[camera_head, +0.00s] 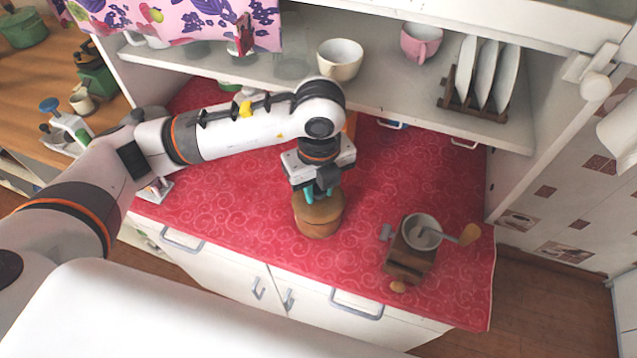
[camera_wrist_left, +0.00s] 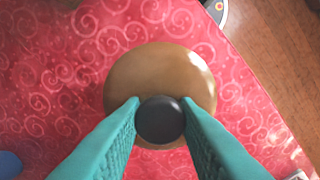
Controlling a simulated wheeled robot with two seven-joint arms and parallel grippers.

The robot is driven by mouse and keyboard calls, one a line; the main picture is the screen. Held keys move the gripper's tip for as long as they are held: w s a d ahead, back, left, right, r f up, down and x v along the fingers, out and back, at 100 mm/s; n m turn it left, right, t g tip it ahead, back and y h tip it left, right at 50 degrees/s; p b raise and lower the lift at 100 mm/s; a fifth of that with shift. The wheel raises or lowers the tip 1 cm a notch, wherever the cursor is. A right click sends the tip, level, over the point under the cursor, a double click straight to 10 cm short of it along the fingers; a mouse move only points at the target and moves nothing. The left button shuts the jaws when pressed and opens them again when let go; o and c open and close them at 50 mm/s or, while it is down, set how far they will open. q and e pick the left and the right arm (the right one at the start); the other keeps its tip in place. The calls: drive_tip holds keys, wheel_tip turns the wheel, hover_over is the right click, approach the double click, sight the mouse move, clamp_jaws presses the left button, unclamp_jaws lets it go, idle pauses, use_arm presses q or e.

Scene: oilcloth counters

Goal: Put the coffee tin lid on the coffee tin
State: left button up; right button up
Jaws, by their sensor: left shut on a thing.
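My left gripper (camera_head: 321,192) points down over the red counter and is shut on the dark round knob (camera_wrist_left: 160,120) of the tan coffee tin lid (camera_wrist_left: 175,70). In the head view the lid (camera_head: 330,203) is directly above the coffee tin (camera_head: 318,231), a brown round body standing on the red cloth. The two look close together and roughly lined up; I cannot tell whether they touch. In the wrist view the lid hides most or all of the tin. My right gripper is not in view.
A coffee grinder (camera_head: 410,256) with a crank stands right of the tin. A shelf above the counter holds a cream bowl (camera_head: 340,59), a pink cup (camera_head: 421,42) and a plate rack (camera_head: 474,104). Red cloth (camera_head: 250,215) is clear left of the tin.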

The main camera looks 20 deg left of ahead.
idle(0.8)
use_arm(q)
drive_tip(key=shift+f, duration=0.15)
drive_tip(key=shift+f+b, duration=0.2)
drive_tip(key=shift+b, duration=0.35)
drive_tip(key=o, duration=1)
drive_tip(key=shift+o, duration=0.2)
drive_tip(key=shift+r, duration=0.15)
